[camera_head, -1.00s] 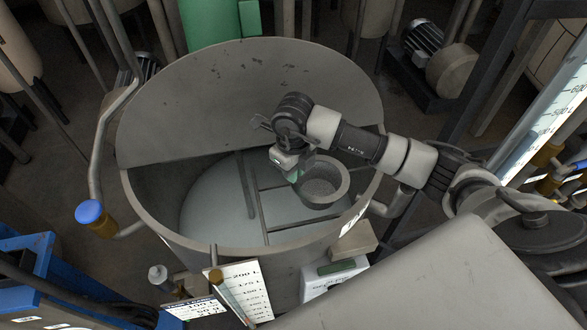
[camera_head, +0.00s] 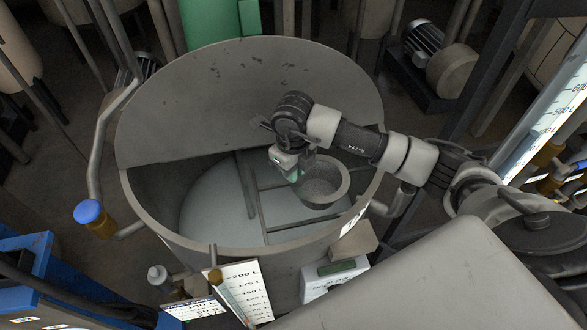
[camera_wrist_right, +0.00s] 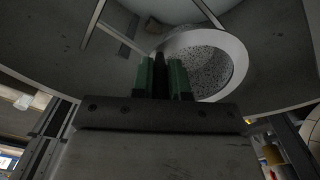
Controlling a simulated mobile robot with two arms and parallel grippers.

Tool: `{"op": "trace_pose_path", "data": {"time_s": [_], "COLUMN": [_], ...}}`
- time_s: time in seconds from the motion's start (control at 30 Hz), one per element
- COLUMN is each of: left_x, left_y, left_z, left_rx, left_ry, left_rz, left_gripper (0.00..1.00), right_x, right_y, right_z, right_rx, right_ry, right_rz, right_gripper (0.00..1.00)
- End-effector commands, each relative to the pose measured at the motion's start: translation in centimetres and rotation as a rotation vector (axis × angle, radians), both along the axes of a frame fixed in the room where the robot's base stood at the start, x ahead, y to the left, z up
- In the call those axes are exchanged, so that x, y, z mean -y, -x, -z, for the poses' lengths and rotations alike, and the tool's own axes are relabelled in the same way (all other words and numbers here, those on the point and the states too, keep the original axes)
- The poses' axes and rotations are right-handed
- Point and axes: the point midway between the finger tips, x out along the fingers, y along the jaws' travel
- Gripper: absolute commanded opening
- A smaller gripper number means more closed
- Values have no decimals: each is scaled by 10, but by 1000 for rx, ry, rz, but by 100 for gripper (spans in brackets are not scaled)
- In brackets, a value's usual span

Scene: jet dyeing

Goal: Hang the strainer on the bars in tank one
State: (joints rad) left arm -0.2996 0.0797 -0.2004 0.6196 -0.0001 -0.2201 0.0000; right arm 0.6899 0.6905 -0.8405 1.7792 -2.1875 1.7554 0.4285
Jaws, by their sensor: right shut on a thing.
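The strainer (camera_head: 322,184) is a grey round basket with a pale rim and a speckled mesh inside. It is inside the round metal tank (camera_head: 150,222), over the right part of the dark bars (camera_head: 290,186) that cross above the pale liquid. My right gripper (camera_head: 296,172) is shut on the strainer's left side. The wrist view shows its green fingers (camera_wrist_right: 165,78) at the rim of the strainer (camera_wrist_right: 205,70). I cannot tell whether the strainer touches the bars. My left gripper is not in view.
The left part of the tank's opening is free.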

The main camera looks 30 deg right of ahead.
Motion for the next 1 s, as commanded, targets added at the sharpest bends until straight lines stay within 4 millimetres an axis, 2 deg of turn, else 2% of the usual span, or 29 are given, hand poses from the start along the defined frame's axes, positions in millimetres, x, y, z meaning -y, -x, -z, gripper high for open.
{"op": "trace_pose_path", "data": {"time_s": [0.37, 1.0], "left_x": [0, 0], "left_y": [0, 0], "left_z": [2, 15], "left_rx": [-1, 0], "left_ry": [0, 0], "left_rz": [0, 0], "left_gripper": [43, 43], "right_x": [0, 0], "right_y": [0, 0], "right_z": [0, 16], "right_rx": [1, 1], "right_ry": [1, 1], "right_rz": [0, 1], "right_gripper": [0, 0]}}
